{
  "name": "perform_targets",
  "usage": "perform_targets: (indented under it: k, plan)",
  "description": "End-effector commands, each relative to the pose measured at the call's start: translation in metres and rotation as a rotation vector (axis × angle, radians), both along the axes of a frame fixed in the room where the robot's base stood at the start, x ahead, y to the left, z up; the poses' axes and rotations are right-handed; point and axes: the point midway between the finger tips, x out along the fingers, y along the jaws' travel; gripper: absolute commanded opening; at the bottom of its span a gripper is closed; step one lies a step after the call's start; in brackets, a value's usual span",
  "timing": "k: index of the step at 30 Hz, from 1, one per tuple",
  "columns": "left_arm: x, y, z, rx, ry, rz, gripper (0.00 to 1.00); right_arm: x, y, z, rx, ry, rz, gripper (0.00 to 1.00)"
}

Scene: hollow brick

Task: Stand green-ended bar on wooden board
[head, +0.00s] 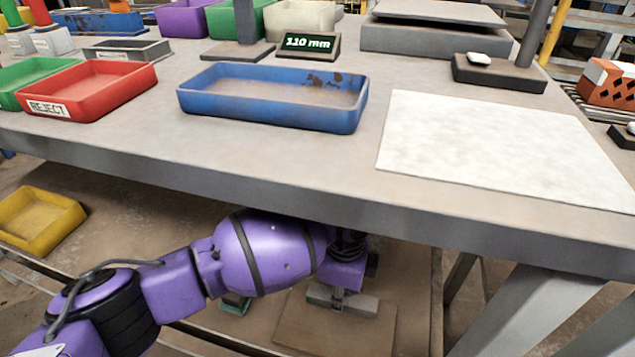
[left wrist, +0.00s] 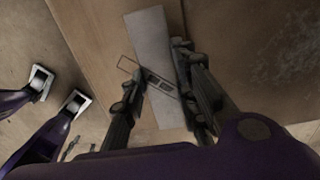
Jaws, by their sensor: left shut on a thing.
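My left gripper (head: 338,300) reaches down below the table edge in the head view. It is shut on a pale grey bar (head: 362,303), which lies roughly level across the fingers. In the left wrist view the bar (left wrist: 152,45) runs between the two fingers (left wrist: 156,88); I cannot make out a green end on it there. A brown wooden board (head: 335,335) lies beneath the gripper. I cannot tell whether the bar touches the board. A small green-edged piece (head: 235,303) shows partly behind my purple arm.
The worktable's front edge (head: 300,195) overhangs the gripper and arm closely. A yellow tray (head: 38,220) is low at the left. On the tabletop are a blue tray (head: 265,112), a red reject tray (head: 95,92) and a white sheet (head: 490,150). A table leg (head: 525,310) stands at the right.

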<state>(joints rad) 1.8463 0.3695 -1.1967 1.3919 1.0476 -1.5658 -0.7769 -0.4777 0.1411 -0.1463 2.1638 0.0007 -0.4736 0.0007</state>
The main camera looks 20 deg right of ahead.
Motion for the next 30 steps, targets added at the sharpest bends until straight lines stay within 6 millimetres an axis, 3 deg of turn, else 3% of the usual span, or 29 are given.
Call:
perform_targets:
  k: [19,20,21,24,30]
  plan:
    - [0.0,-0.001,-0.009,-0.002,-0.002,-0.001,0.0,0.001,0.002,0.004,0.005,-0.009,-0.006,0.4]
    - [0.0,0.0,-0.009,-0.001,-0.002,-0.001,0.3,0.001,0.002,0.004,0.005,-0.009,-0.006,0.4]
    - [0.0,0.0,-0.009,-0.001,-0.002,-0.001,0.35,0.001,0.002,0.004,0.005,-0.008,-0.006,0.4]
    - [0.0,-0.001,-0.009,-0.001,-0.002,-0.001,0.47,0.001,0.002,0.004,0.005,-0.008,-0.006,0.4]
    - [0.0,-0.001,-0.009,-0.001,-0.002,-0.001,0.47,0.0,0.002,0.004,0.004,-0.006,-0.006,0.4]
